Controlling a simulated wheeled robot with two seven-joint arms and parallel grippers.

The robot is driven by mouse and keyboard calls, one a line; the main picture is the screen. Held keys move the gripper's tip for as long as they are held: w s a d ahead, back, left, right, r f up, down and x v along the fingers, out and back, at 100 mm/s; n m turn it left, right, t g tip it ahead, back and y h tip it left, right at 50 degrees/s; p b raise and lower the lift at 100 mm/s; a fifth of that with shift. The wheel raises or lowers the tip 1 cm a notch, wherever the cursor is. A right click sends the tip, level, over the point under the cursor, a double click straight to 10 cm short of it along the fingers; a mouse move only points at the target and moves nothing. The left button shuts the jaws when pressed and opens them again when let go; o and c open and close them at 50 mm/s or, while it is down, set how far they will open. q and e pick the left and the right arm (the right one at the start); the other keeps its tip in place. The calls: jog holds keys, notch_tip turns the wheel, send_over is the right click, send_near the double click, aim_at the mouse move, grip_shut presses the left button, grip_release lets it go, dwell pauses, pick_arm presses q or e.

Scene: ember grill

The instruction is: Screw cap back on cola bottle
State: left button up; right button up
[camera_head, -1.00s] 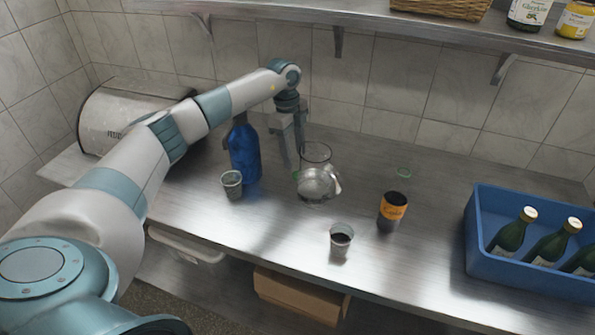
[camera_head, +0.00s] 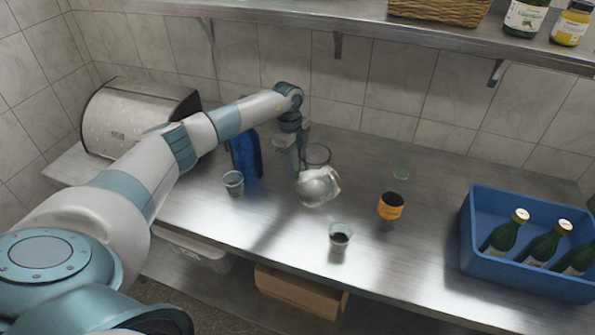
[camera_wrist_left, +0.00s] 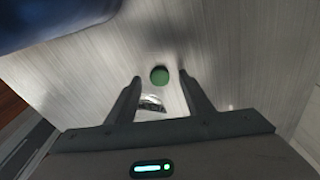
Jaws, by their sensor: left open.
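My left gripper (camera_head: 294,160) points down over the back of the counter, between a blue bottle (camera_head: 245,152) and a glass jug. In the left wrist view its two fingers (camera_wrist_left: 159,78) are apart and hold nothing. A round green disc (camera_wrist_left: 159,75), which looks like a cap, shows on the counter beyond the gap between the fingertips. It is hidden in the head view. A dark container with an orange label (camera_head: 390,207) stands right of the jug; I cannot tell whether it is the cola bottle. My right gripper is not in view.
The glass jug (camera_head: 318,184) is close to the right of my left gripper. Cups stand at the left (camera_head: 233,183) and front (camera_head: 340,237). A blue crate (camera_head: 476,262) holds green bottles. A shelf (camera_head: 440,40) runs above.

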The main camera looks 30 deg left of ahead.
aim_at(297, 173)
pick_arm(q)
jog(key=shift+f, duration=0.45)
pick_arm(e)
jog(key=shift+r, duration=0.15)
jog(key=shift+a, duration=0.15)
pick_arm(q)
jog(key=c, duration=1.1)
jog(key=shift+r, duration=0.15)
notch_tip(297, 173, up, 10)
jog(key=b, duration=0.4)
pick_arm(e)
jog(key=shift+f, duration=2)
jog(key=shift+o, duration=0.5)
